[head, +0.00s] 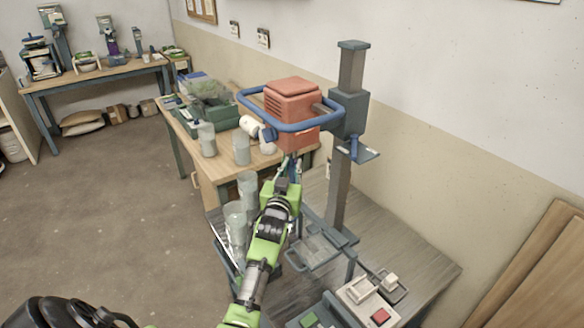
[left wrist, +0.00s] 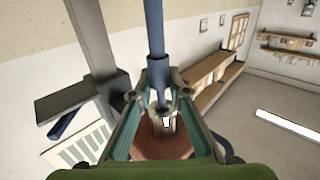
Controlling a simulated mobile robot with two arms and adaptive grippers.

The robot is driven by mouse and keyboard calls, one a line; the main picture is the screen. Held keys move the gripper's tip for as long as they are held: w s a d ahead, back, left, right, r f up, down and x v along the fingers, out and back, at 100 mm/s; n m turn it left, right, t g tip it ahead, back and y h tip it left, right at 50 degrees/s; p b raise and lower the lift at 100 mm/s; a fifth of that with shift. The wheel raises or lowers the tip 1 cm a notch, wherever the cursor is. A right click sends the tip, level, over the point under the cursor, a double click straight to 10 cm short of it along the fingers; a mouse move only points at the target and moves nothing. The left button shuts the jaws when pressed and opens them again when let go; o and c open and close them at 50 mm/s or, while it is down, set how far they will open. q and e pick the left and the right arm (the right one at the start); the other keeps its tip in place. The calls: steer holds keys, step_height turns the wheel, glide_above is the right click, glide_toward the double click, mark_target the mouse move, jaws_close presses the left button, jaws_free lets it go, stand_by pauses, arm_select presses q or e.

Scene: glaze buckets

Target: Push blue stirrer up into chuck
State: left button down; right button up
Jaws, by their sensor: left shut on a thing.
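The blue stirrer (left wrist: 154,38) shows in the left wrist view as a straight blue shaft between my fingers. My left gripper (left wrist: 160,84) is shut on it. The metal chuck (left wrist: 164,126) is just past the fingertips, in front of the red mixer head (left wrist: 155,147). The shaft's end is close to the chuck; I cannot tell whether it is inside. In the head view my left gripper (head: 291,166) is right below the red mixer head (head: 292,103), and hides most of the stirrer. My right gripper is not in view.
The mixer head hangs on a grey column (head: 340,190) with a blue guard loop (head: 262,122) around it. Translucent beakers (head: 236,222) stand left of my arm. A control box (head: 370,304) with buttons is at the front right. Floor at left is free.

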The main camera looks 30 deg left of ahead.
arm_select(q)
steer(key=shift+r+p, duration=0.3)
steer(key=shift+r, duration=0.15)
stand_by(1.2)
steer(key=shift+r+p, duration=0.85)
steer(key=shift+p, duration=0.05)
stand_by(0.8)
steer(key=c, duration=1.8)
jaws_free()
steer(key=shift+c, duration=0.2)
steer(key=shift+s+f, duration=0.15)
steer(key=shift+s+d, duration=0.2)
steer(key=shift+s, duration=0.1)
steer(key=v, duration=1.1)
